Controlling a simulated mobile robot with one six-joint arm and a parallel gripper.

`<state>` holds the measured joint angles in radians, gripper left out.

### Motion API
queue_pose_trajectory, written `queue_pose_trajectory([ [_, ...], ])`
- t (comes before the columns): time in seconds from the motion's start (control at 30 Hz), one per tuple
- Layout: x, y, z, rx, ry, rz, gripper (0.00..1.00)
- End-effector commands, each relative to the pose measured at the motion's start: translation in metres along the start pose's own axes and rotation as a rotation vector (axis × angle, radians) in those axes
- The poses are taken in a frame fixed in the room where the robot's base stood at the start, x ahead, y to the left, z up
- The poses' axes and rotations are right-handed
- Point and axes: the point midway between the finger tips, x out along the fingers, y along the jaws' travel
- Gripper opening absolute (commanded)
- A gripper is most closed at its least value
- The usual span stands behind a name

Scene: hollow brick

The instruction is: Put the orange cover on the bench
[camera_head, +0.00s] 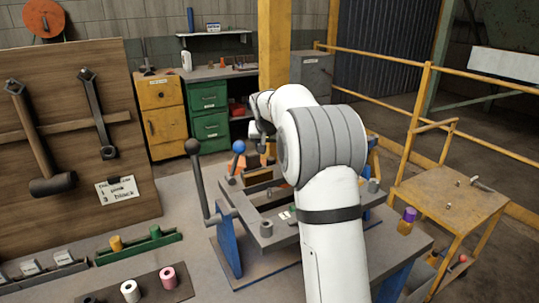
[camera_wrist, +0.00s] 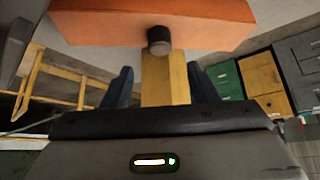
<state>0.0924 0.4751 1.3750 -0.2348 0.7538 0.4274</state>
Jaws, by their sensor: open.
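An orange cover (camera_wrist: 150,20) spans the top of the wrist view, with a dark round knob (camera_wrist: 160,40) standing out from it. My gripper (camera_wrist: 163,78) shows two dark fingers spread apart, with the knob in line with the gap between them. The fingers appear apart from the knob, and nothing is held. In the head view, my arm hides most of the gripper, and orange patches of the cover (camera_head: 240,163) show beside it, over the grey and blue frame. The grey bench (camera_head: 195,235) fills the lower part of that view.
A lever with a black ball (camera_head: 193,147) and one with a blue ball (camera_head: 238,147) rise left of my arm. A tool board (camera_head: 70,130) stands at left. Coloured cylinders (camera_head: 168,278) sit in front, and a yellow cart (camera_head: 450,200) stands right.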

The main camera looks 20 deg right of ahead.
Motion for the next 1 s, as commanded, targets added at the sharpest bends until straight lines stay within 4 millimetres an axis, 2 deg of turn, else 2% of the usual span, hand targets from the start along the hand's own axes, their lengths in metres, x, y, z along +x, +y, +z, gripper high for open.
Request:
queue_pose_trajectory([
  [0.1,-0.022,0.0,0.0,0.0,0.002,-0.001,0.53],
  [0.23,-0.037,0.0,0.0,0.0,0.0,0.0,0.53],
  [0.67,-0.044,0.001,0.0,0.0,-0.001,0.001,0.53],
  [0.77,-0.051,0.001,-0.005,0.0,0.0,0.001,0.53],
  [1.0,-0.087,0.001,-0.028,0.0,0.0,0.001,0.53],
])
